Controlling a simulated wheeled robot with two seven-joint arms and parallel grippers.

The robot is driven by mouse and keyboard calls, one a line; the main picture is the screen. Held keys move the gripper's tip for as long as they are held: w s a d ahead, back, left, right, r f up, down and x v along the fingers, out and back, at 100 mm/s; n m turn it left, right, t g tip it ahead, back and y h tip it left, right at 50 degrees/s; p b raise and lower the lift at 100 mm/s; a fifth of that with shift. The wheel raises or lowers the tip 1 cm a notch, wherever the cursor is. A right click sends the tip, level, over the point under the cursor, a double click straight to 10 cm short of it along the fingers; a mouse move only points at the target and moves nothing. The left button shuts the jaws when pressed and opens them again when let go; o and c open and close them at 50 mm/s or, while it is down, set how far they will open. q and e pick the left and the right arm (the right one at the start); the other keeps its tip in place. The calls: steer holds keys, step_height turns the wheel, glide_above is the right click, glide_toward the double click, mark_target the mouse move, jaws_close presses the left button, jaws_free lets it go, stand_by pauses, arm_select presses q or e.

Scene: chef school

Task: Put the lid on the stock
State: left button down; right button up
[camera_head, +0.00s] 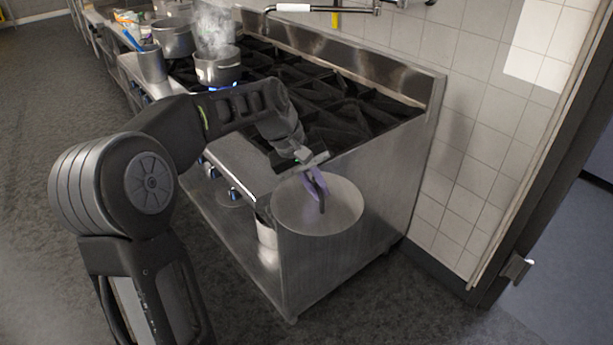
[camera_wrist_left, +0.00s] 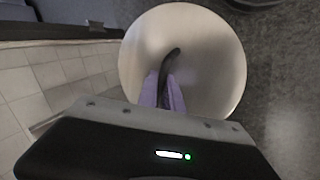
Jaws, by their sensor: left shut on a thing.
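A round metal lid (camera_head: 292,212) hangs in the air in front of the near end of the stove, seen from above. My left gripper (camera_head: 317,190), with purple fingers, is shut on the lid's dark handle. In the left wrist view the lid (camera_wrist_left: 215,60) fills the middle, and the gripper (camera_wrist_left: 168,92) grips its curved handle. A steaming open pot (camera_head: 218,70) stands on a lit burner toward the far part of the stove. What is in it is hidden by steam. My right gripper is not in view.
The stove (camera_head: 345,100) has bare black grates at its near end. Another pot (camera_head: 174,40) and a metal container with a blue utensil (camera_head: 151,66) stand farther back. A tiled wall (camera_head: 460,130) and a door frame (camera_head: 545,170) are on the right. Grey floor lies open at left.

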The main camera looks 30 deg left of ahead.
arm_select(q)
steer(key=s+d+f+m+g, duration=0.1)
steer(key=d+f+m, duration=0.3)
steer(key=d+f, duration=0.3)
steer(key=s+d+f+m+g+h, duration=0.1)
steer(key=d+f+m, duration=0.4)
steer(key=f, duration=1.2)
steer(key=s+d+g, duration=0.1)
steer(key=d, duration=0.2)
steer(key=shift+f+g+h, duration=0.3)
